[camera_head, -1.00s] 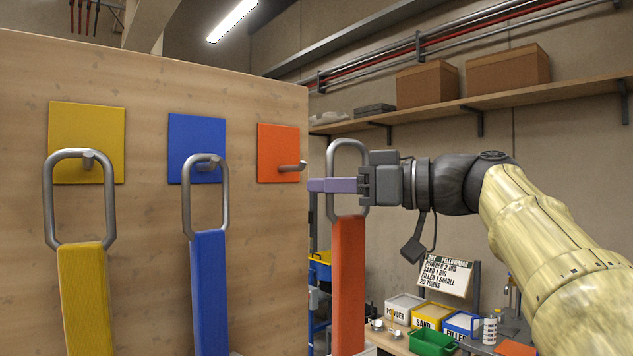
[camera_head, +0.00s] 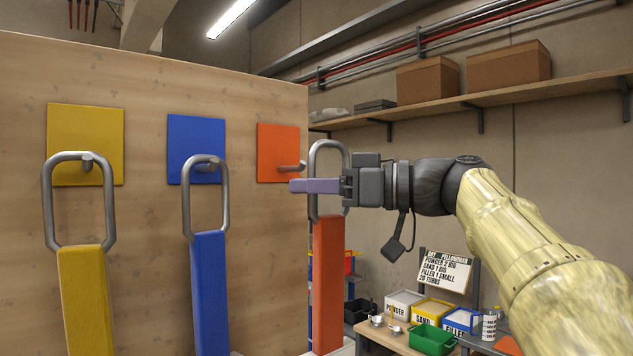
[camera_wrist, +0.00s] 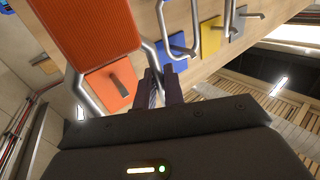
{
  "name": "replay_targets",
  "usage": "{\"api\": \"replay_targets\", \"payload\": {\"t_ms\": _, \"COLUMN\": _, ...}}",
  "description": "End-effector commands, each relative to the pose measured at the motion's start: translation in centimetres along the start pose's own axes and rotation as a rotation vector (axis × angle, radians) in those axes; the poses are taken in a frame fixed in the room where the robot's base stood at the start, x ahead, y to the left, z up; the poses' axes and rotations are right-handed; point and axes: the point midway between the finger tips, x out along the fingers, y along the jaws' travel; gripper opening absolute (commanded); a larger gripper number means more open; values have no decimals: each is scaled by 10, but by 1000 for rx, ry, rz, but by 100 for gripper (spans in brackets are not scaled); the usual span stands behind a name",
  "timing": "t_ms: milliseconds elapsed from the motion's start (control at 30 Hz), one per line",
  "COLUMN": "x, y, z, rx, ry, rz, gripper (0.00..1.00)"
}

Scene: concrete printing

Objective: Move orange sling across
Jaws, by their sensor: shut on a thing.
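The orange sling has a grey metal ring (camera_head: 314,158) above an orange strap (camera_head: 328,285); it hangs upright just right of the board's edge. My gripper (camera_head: 318,186) is shut on the ring, its purple fingers pointing left. The orange plate (camera_head: 272,140) with a grey peg (camera_head: 290,168) is on the board, left of the ring; the ring appears apart from the peg. In the wrist view, the orange strap (camera_wrist: 85,35) is upper left, with the orange plate (camera_wrist: 104,88) below it and my fingers (camera_wrist: 162,88) at the ring.
A blue sling (camera_head: 208,290) and a yellow sling (camera_head: 84,300) hang from pegs on the blue plate (camera_head: 190,135) and yellow plate (camera_head: 85,130) of the wooden board (camera_head: 145,90). A bench with a green bin (camera_head: 432,339) is lower right; a shelf (camera_head: 400,116) runs behind.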

Motion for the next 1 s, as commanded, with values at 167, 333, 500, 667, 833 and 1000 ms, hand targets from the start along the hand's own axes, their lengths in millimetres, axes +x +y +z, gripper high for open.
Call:
{"api": "replay_targets", "payload": {"t_ms": 167, "x": 8, "y": 4, "z": -2, "rx": -1, "ry": 1, "rz": -2, "gripper": 0}}
{"api": "replay_targets", "payload": {"t_ms": 333, "x": 14, "y": 8, "z": -1, "rx": 0, "ry": 1, "rz": -1, "gripper": 0}}
{"api": "replay_targets", "payload": {"t_ms": 500, "x": 20, "y": 14, "z": 0, "rx": -1, "ry": 0, "rz": 0, "gripper": 0}}
{"api": "replay_targets", "payload": {"t_ms": 667, "x": 27, "y": 16, "z": 0, "rx": -1, "ry": 0, "rz": -3, "gripper": 0}}
{"api": "replay_targets", "payload": {"t_ms": 833, "x": 35, "y": 20, "z": 1, "rx": -1, "ry": 1, "rz": -4, "gripper": 0}}
{"api": "replay_targets", "payload": {"t_ms": 1000, "x": 41, "y": 25, "z": 2, "rx": 0, "ry": 0, "rz": -3, "gripper": 0}}
